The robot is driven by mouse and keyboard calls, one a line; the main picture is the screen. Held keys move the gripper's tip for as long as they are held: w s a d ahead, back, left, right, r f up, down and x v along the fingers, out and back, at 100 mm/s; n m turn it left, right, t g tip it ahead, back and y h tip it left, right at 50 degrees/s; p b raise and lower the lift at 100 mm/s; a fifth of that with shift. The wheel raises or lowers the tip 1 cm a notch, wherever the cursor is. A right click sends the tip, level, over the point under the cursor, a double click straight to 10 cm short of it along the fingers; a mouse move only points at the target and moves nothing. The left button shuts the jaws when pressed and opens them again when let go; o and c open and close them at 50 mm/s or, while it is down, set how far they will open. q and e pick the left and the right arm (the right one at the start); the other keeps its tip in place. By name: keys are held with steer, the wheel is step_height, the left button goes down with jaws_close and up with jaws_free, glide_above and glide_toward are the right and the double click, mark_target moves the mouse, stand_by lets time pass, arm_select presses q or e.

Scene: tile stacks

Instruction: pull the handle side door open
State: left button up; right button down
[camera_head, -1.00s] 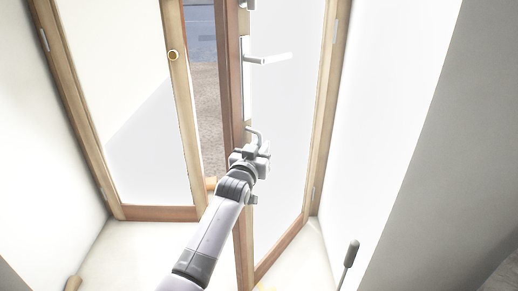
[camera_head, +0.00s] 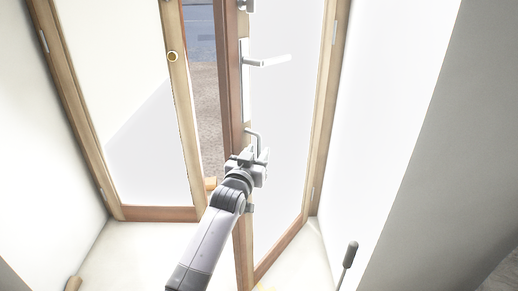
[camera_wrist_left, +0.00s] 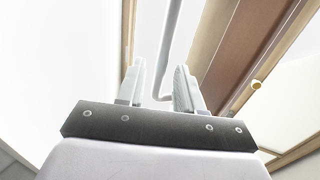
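The handle side door (camera_head: 285,120) is the right leaf, a wooden frame with a pale panel. It stands ajar, with a gap between it and the left leaf. A grey lever handle (camera_head: 268,61) sits high on it, and a grey bar handle (camera_head: 257,133) is lower, near its edge. My left gripper (camera_head: 252,155) is at the bar's lower end. In the left wrist view, its two fingers (camera_wrist_left: 160,88) are apart, with the bar (camera_wrist_left: 170,45) showing between or just beyond them; contact cannot be told. My right gripper is not in view.
The left leaf (camera_head: 150,150) has a round brass knob (camera_head: 172,56). Grey paving (camera_head: 209,110) shows through the gap. A dark-topped rod (camera_head: 349,256) stands at lower right by the white wall (camera_head: 390,110). Pale floor (camera_head: 140,250) lies in front.

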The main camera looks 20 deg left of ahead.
arm_select(q)
steer(key=shift+s+p, duration=0.4)
steer(key=shift+s, duration=1.95)
